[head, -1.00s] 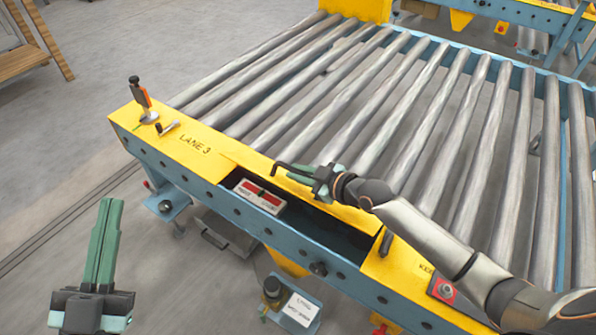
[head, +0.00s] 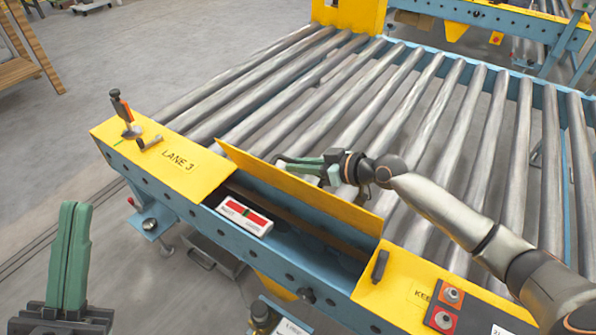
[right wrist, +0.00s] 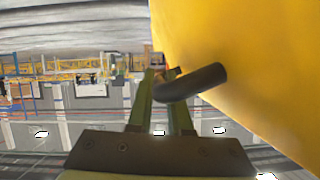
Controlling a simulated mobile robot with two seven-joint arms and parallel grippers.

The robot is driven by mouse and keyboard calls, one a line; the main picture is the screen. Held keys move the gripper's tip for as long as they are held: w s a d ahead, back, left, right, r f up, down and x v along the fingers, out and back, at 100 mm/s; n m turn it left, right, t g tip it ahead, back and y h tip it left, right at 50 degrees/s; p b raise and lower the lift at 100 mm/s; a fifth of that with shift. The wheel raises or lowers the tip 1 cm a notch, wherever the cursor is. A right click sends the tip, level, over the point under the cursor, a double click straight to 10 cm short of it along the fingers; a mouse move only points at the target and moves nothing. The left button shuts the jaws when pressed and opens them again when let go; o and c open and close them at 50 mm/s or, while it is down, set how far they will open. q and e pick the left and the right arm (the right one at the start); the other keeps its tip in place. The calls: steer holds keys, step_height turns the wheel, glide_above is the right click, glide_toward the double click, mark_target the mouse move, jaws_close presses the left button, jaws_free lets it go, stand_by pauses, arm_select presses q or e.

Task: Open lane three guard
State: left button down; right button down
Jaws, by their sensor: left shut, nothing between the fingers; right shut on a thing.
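The yellow lane three guard (head: 300,188) stands tilted up along its rear edge, beside the rollers, with the recess (head: 300,232) below it open. The right wrist view shows the guard's yellow face (right wrist: 260,75) close by and its dark bent handle (right wrist: 205,82). My right gripper (head: 290,160) is behind the raised guard in the head view and is shut on the handle; its fingers (right wrist: 163,85) meet around the bar in the wrist view. My left gripper (head: 75,210) is shut and empty at the lower left, away from the conveyor.
A white and red unit (head: 244,215) lies in the open recess. The LANE 3 plate (head: 185,160) carries an orange-black clamp (head: 122,108). A red-button panel (head: 443,318) is at the lower right. Steel rollers (head: 400,110) fill the back.

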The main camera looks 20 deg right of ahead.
steer(key=shift+w+d+r, duration=0.1)
steer(key=shift+w+d, duration=0.1)
stand_by(0.4)
steer(key=c, duration=0.8)
jaws_free()
steer(key=shift+c, duration=0.2)
steer(key=p+v, duration=0.1)
steer(key=v, duration=1.1)
steer(key=shift+s, duration=0.25)
steer(key=shift+d, duration=0.1)
